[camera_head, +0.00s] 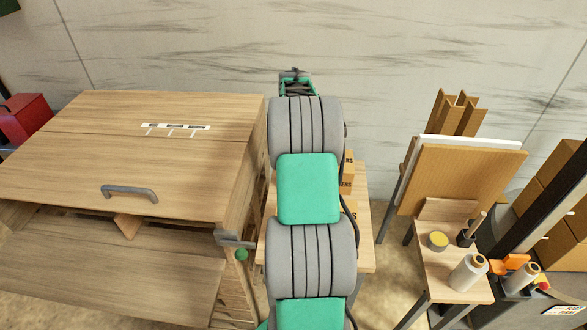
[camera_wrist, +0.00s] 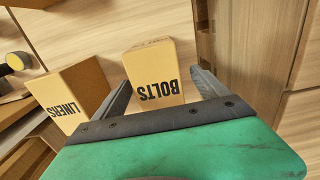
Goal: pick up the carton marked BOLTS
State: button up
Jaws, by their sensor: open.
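The carton marked BOLTS (camera_wrist: 155,72) is a tan box with black lettering that appears upside down in the wrist view. My gripper (camera_wrist: 160,88) is open, with one dark finger on each side of this carton. I cannot tell whether either finger touches it. In the head view my arm hides most of the small wooden table (camera_head: 363,240) and the cartons on it. Only a sliver of tan carton (camera_head: 348,185) with dark letters shows at the arm's right edge.
A carton marked LINERS (camera_wrist: 70,98) stands just left of the BOLTS carton in the wrist view. A wooden cabinet (camera_head: 75,160) with a grey handle stands left of my arm. A small table (camera_head: 455,270) with rolls and a tin stands at the right.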

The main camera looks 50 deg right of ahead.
notch_tip(320, 180, down, 6)
jog(key=shift+d+r+p, duration=0.1)
jog(key=shift+p, duration=0.5)
jog(key=shift+s, duration=0.1)
jog(key=c, duration=1.8)
grip_shut()
jog(key=shift+r, duration=0.15)
